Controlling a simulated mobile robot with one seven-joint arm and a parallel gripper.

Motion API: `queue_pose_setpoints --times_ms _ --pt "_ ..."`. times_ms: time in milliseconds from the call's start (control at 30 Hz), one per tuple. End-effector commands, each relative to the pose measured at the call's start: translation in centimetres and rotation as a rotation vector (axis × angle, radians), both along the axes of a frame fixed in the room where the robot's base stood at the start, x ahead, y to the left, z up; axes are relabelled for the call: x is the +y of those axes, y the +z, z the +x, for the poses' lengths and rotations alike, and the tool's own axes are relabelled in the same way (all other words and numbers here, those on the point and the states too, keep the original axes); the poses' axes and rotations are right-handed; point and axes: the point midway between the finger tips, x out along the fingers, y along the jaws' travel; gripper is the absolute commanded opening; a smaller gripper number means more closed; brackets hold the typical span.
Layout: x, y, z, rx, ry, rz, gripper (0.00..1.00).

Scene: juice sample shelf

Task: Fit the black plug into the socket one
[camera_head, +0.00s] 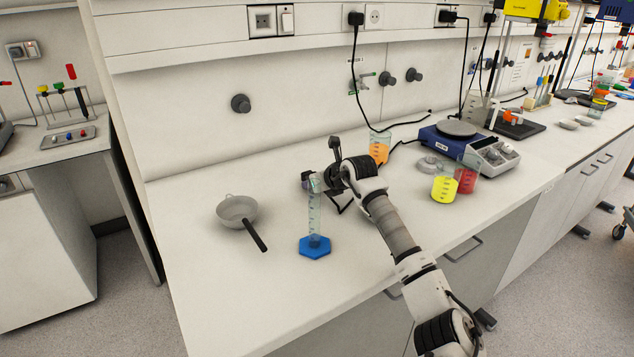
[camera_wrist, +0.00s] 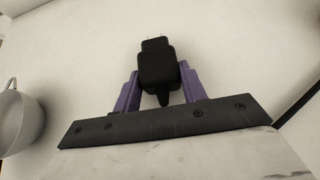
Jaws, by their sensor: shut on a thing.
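A black plug (camera_wrist: 158,68) sits between the two purple fingers of my gripper (camera_wrist: 158,92) in the wrist view. The fingers are shut on its sides, and its thin pins point away from the gripper. In the head view my gripper (camera_head: 309,181) is above the bench, beside the top of the measuring cylinder; I cannot make out the plug there. An empty-looking wall socket (camera_head: 263,20) is at the upper left, beside a switch. A round socket (camera_head: 376,16) sits right of a plugged-in black plug (camera_head: 355,18). No label shows which is socket one.
A measuring cylinder (camera_head: 315,247) with a blue base stands close to my gripper. A grey handled pan (camera_head: 237,210) is left of it. An orange beaker (camera_head: 379,151), yellow beaker (camera_head: 445,188) and blue scale (camera_head: 470,145) are to the right. Cables hang from the wall panel.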

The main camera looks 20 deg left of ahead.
Motion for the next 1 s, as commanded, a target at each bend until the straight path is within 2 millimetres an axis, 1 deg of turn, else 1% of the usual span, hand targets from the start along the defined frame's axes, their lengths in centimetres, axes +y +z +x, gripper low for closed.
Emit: queue_pose_setpoints --times_ms 33,133,167,267,367,700,800,1000 --pt "0.0 0.0 0.0 0.0 0.0 0.0 0.25" --pt "0.0 0.0 0.0 0.0 0.0 0.0 0.12" --pt "0.0 0.0 0.0 -0.001 0.0 0.001 0.11" --pt "0.0 0.2 0.0 -0.001 0.0 0.001 0.1" --pt "0.0 0.9 0.0 -0.001 0.001 0.0 0.1" --pt "0.0 4.3 0.0 -0.002 0.0 0.0 0.1" --pt "0.0 5.0 0.0 -0.001 0.0 0.001 0.1" --pt "0.0 5.0 0.0 0.001 -0.001 0.001 0.1"
